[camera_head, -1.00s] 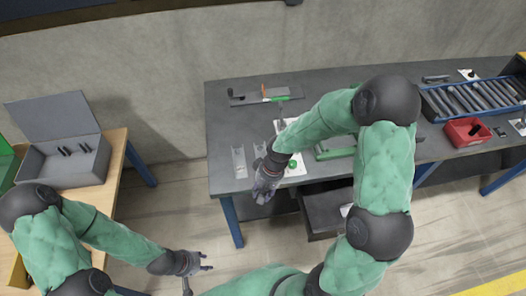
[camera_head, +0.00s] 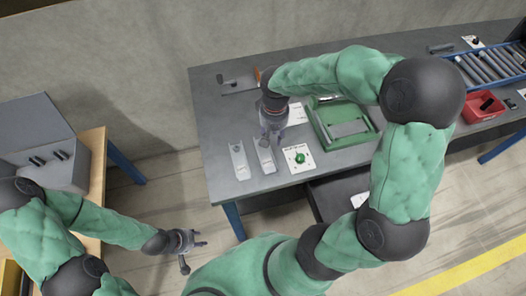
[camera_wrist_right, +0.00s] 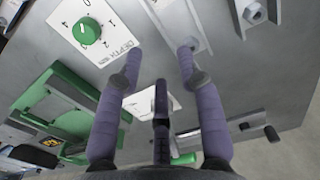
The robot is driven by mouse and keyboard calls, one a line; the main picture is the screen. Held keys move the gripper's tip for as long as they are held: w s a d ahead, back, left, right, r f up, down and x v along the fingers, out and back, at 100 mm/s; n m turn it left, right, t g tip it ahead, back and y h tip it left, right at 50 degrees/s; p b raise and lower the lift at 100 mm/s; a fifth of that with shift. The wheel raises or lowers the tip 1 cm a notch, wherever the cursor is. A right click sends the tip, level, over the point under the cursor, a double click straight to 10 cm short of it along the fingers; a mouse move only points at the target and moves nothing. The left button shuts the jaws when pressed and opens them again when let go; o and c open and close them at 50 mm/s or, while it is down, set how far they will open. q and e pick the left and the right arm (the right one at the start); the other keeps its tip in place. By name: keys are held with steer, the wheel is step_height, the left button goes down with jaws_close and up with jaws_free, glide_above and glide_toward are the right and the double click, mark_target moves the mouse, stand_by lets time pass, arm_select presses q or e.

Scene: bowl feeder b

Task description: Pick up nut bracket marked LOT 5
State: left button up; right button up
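Two pale metal brackets lie side by side on the grey workbench: a left bracket (camera_head: 239,161) and a right bracket (camera_head: 265,156). In the wrist view the nearer bracket (camera_wrist_right: 176,22) runs up from between my fingertips, and the other bracket (camera_wrist_right: 252,14) is at the top right. No LOT marking is readable on either. My right gripper (camera_head: 271,137) is over the bench at the far end of the right bracket. Its fingers (camera_wrist_right: 159,58) are spread and hold nothing; contact cannot be told. My left gripper (camera_head: 199,239) is open and empty over the floor, away from the bench.
A dial card with a green knob (camera_head: 300,158) lies right of the brackets. A green fixture (camera_head: 345,126) stands beyond it. A red bin (camera_head: 481,107) and roller conveyor (camera_head: 490,66) are at right.

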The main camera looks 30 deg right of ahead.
mark_target(265, 154)
step_height(265, 154, down, 2)
steer(key=shift+f, duration=0.2)
steer(key=shift+s+a+f+b, duration=0.1)
steer(key=shift+f+b, duration=0.55)
steer(key=shift+f, duration=0.65)
steer(key=shift+a+f+b, duration=0.1)
steer(key=shift+f+b, duration=0.55)
steer(key=shift+f, duration=0.65)
jaws_close()
